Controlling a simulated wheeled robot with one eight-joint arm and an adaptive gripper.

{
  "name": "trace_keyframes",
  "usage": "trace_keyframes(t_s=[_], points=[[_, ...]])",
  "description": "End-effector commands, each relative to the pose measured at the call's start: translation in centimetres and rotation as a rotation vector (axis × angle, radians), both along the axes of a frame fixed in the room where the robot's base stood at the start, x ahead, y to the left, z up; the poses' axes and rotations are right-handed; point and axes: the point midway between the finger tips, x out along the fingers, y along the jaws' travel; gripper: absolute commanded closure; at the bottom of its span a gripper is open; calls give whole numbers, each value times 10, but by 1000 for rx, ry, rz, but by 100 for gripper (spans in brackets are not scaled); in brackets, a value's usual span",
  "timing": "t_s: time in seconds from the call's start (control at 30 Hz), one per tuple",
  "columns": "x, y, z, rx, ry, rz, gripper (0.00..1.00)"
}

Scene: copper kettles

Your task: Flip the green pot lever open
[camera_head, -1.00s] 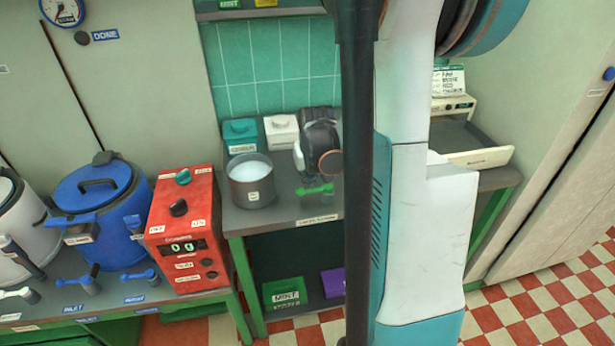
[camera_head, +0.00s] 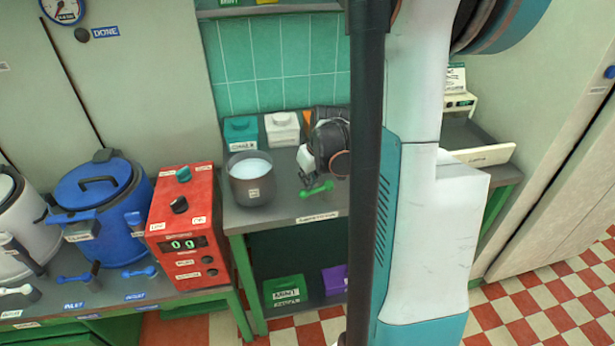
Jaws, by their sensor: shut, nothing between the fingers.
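A green lever (camera_head: 317,188) lies at the front of the metal counter, roughly level, with a round knob at each end. Whatever body it belongs to is hidden behind my dark column and arm, so no green pot shows. My gripper (camera_head: 307,176) is just above the lever, pointing down, with its dark wrist above and to the right. It is shut and holds nothing. Whether its tips touch the lever cannot be told.
A steel pot of white contents (camera_head: 250,182) stands left of my gripper. Teal (camera_head: 241,130) and white (camera_head: 282,129) boxes stand behind.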

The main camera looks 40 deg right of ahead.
Motion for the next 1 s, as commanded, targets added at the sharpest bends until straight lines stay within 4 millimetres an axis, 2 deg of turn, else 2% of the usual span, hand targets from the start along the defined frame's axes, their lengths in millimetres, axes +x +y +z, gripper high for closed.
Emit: trace_keyframes(t_s=[0.5, 0.9, 1.0], points=[[-28, 11, 0, 2, 0, 490, 100], [-50, 10, 0, 2, 1, 866, 100], [-56, 9, 0, 0, 0, 862, 100]])
